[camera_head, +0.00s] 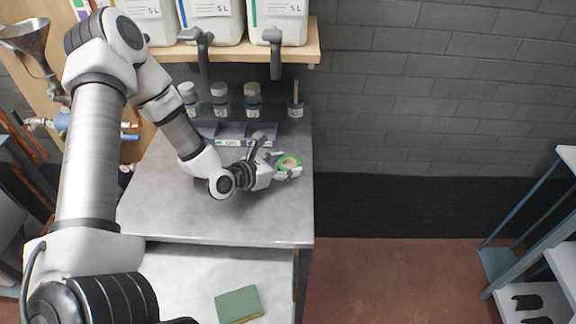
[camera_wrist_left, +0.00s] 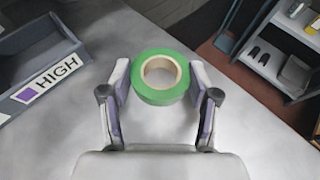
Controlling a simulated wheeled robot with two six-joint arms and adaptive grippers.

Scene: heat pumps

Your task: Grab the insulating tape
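The insulating tape (camera_head: 289,162) is a green roll with a pale cardboard core. It also shows in the left wrist view (camera_wrist_left: 160,97), flat above or on the grey tabletop. My left gripper (camera_head: 281,168) is at the roll, and in the left wrist view its two fingers (camera_wrist_left: 160,85) stand on either side of it. The pads look very close to the roll's sides. I cannot tell whether they press on it. My right gripper is not in view.
A grey divided tray (camera_head: 243,143) labelled "HIGH" (camera_wrist_left: 57,77) lies behind the tape. Several small bottles (camera_head: 220,102) stand along the wall, below a wooden shelf (camera_head: 245,53) with white canisters. A green sponge (camera_head: 239,304) lies in front. The tabletop's right edge is near the tape.

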